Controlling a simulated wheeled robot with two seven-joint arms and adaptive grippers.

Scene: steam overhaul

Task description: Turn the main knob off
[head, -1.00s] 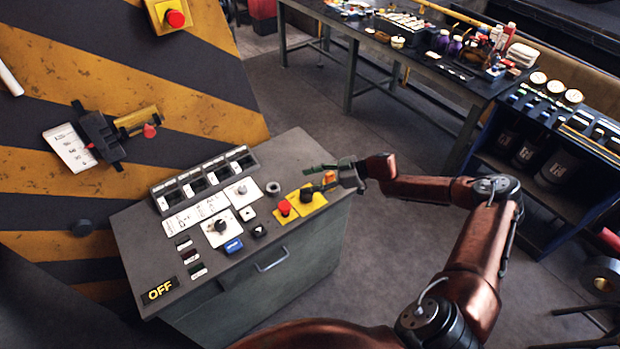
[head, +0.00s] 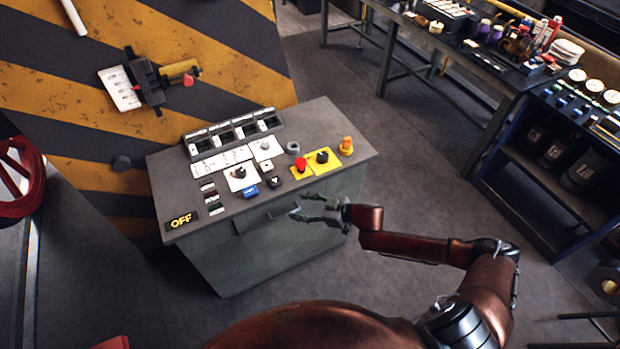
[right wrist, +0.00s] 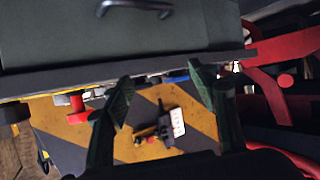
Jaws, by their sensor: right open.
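The grey control console (head: 230,222) carries several controls on its sloped top. One black knob sits on a white plate (head: 240,174), another black knob on a yellow plate (head: 322,157). I cannot tell which one is the main knob. An OFF sign (head: 181,220) lies at the front left corner. My right gripper (head: 304,208) is open and empty, in front of the console's front edge in the head view. In the right wrist view its two green fingers (right wrist: 163,88) are spread apart. My left gripper is out of view.
A red mushroom button (head: 302,164) and an orange knob (head: 346,145) stand near the yellow plate. A drawer handle (right wrist: 135,6) projects from the console front. A striped wall (head: 75,80) stands behind, a workbench (head: 455,70) at the right. Floor between is clear.

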